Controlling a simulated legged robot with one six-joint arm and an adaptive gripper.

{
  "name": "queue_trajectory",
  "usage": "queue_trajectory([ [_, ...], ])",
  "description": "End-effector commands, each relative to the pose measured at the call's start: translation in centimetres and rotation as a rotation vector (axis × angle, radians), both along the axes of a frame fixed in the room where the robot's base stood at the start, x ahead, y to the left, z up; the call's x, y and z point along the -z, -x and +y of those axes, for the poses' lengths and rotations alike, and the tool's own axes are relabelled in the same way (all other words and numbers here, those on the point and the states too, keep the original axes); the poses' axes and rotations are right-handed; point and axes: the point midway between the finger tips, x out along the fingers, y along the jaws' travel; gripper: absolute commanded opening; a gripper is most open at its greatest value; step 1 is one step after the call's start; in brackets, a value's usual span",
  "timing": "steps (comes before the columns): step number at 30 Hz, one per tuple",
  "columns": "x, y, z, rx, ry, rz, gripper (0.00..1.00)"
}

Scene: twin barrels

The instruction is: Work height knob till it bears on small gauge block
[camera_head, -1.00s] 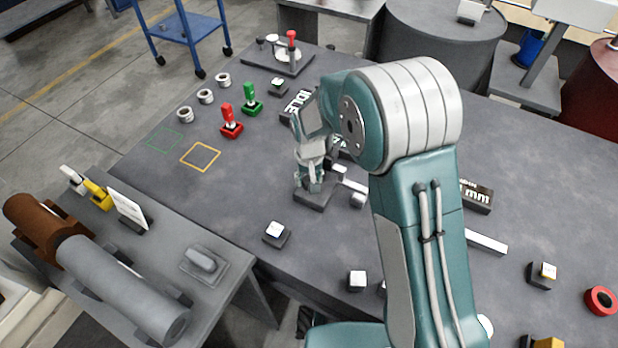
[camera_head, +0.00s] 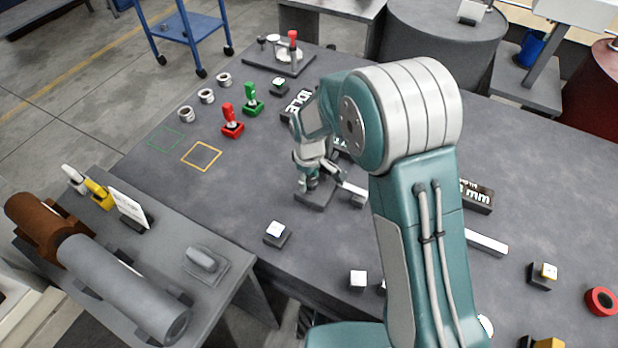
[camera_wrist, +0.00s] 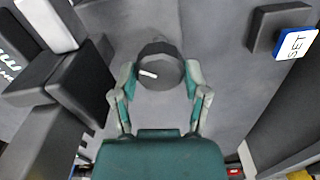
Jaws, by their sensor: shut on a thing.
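A dark round knob (camera_wrist: 160,62) with a short white mark on its top shows in the wrist view. The fingers of my gripper (camera_wrist: 162,78) are shut on it, one at each side. In the head view my gripper (camera_head: 312,184) points down over a dark base (camera_head: 318,202), and it hides the knob. A pale bar (camera_head: 354,192) sticks out to the right of it, partly behind my arm. In the wrist view a white block (camera_wrist: 48,22) and dark blocks (camera_wrist: 28,76) stand left of the knob. I cannot tell which piece is the small gauge block.
A button marked SET (camera_wrist: 296,44) is right of the knob. A display (camera_head: 476,197) ending in "mm" is partly behind my arm. Red (camera_head: 231,122) and green (camera_head: 253,102) levers stand at the back left. The table front left is mostly clear.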

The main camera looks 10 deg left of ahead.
Motion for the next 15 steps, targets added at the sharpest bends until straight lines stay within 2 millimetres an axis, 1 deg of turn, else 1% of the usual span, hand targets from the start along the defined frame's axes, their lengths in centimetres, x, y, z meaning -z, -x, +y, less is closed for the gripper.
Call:
queue_trajectory([
  [6, 0.22, 0.18, -0.05, -0.198, 0.002, 0.005, 0.12],
  [15, 0.23, 0.21, -0.06, -0.407, 0.002, 0.005, 0.12],
])
